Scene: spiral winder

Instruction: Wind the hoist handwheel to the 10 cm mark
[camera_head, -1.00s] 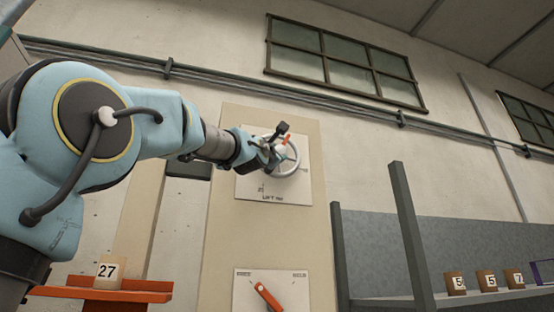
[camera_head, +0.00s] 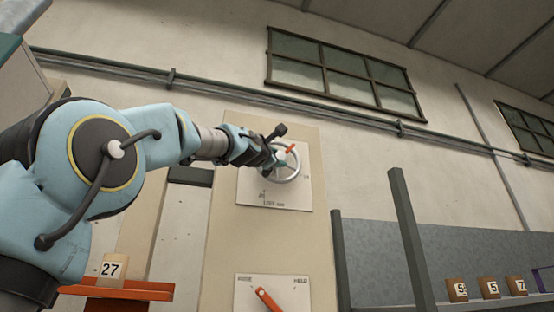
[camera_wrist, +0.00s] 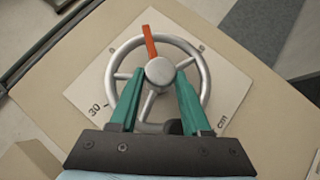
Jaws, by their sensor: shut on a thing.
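The grey handwheel (camera_wrist: 203,70), with its round hub and spokes, is mounted on a white plate (camera_wrist: 100,62). An orange pointer (camera_wrist: 150,41) runs from the hub towards the rim, at the top in the wrist view. A "30" (camera_wrist: 96,109) is printed at the plate's left side; lettering at its lower right is hard to read. My gripper (camera_wrist: 158,82) has its two green fingers on either side of the hub, shut on the handwheel. In the head view, the handwheel (camera_head: 297,163) is partly hidden behind my gripper (camera_head: 274,157). I cannot see a 10 mark.
Below the plate is a second plate with an orange lever (camera_head: 266,299). An orange shelf (camera_head: 140,291) at lower left carries a block marked 27 (camera_head: 110,270). At right, a grey post (camera_head: 410,240) stands before a shelf with numbered blocks (camera_head: 488,288).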

